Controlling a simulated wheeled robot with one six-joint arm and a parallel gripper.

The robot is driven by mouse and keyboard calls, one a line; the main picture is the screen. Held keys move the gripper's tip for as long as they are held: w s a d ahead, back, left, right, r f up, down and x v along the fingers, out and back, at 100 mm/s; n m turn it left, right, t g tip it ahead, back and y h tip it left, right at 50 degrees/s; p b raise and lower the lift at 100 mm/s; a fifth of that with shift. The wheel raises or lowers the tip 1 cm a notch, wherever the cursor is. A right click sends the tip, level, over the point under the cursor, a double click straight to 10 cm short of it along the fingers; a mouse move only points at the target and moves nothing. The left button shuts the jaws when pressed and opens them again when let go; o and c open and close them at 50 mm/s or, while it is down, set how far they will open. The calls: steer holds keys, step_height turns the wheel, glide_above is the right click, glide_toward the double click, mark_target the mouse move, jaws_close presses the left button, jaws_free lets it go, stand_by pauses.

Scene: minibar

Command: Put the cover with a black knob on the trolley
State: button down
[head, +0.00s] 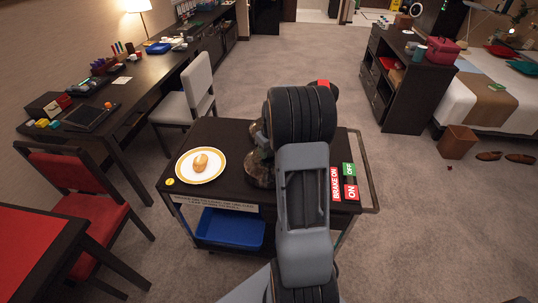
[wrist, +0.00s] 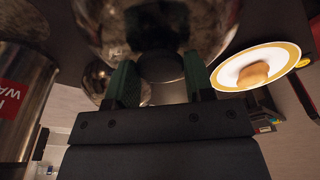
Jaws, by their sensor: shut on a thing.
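The trolley (head: 225,133) has a dark top and stands in front of me. My gripper (wrist: 161,78) is shut on the dark knob (wrist: 160,66) of a shiny domed cover (wrist: 112,22), one green-padded finger on each side. In the head view my arm hides the gripper and much of the shiny domes; one dome (head: 261,171) shows at the arm's left edge, over the trolley top. A second shiny dome (wrist: 98,80) shows beyond the left finger in the wrist view. I cannot tell whether the held cover touches the trolley.
A gold-rimmed plate (head: 184,174) with a bread roll (head: 201,161) lies on the trolley's left; it shows in the wrist view (wrist: 226,75). A metal cylinder with a red label (wrist: 38,85) is at left there. A chair (head: 188,101) stands behind the trolley's left.

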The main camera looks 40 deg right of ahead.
mark_target(268, 160)
steer(key=shift+f, duration=1.35)
steer(key=shift+f, duration=0.1)
steer(key=shift+f, duration=0.15)
steer(key=shift+c, duration=2.4)
jaws_free()
